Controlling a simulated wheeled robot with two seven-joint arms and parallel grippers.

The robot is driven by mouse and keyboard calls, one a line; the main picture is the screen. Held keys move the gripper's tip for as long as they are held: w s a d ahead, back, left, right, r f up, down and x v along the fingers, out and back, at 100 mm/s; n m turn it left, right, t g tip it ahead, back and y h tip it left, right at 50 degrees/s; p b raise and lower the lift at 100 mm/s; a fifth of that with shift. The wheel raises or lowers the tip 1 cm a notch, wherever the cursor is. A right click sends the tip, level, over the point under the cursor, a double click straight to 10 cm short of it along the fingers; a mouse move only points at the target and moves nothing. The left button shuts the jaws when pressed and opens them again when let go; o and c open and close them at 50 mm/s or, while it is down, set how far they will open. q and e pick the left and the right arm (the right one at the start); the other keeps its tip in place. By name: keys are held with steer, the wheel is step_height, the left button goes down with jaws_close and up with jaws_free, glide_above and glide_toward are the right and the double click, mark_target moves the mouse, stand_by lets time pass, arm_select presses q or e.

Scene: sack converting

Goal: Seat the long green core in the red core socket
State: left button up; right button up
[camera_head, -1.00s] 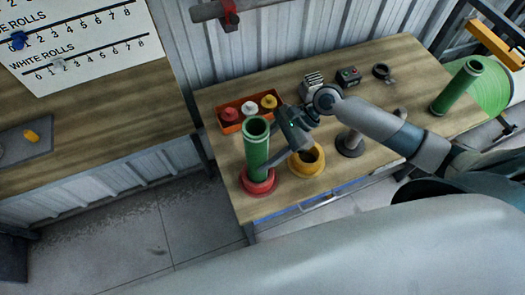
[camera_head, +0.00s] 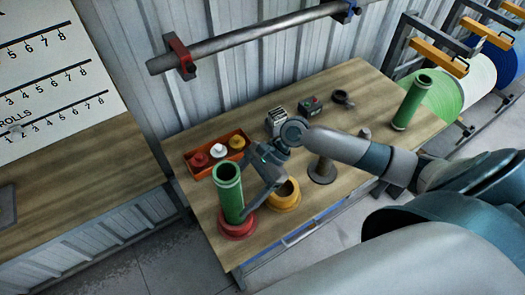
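A green core (camera_head: 230,195) stands roughly upright at the table's front left, its lower end inside the red core socket (camera_head: 237,223). Whether it is fully down in the socket is hard to see. My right gripper (camera_head: 247,203) is beside the core, with one finger reaching down along its right side close to the socket. Part of the gripper is hidden behind the core, so its grip does not show clearly. A second green core (camera_head: 411,103) stands at the table's right end. My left gripper is not in view.
A yellow socket (camera_head: 284,196) sits just right of the red one. An orange tray (camera_head: 217,158) with red, white and yellow pieces lies behind. A grey post on a round base (camera_head: 322,170) stands further right. Small devices (camera_head: 311,105) are at the back.

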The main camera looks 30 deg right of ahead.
steer(key=b+v, duration=0.5)
steer(key=v, duration=1.1)
steer(key=shift+d, duration=0.15)
steer(key=shift+r, duration=0.1)
stand_by(0.3)
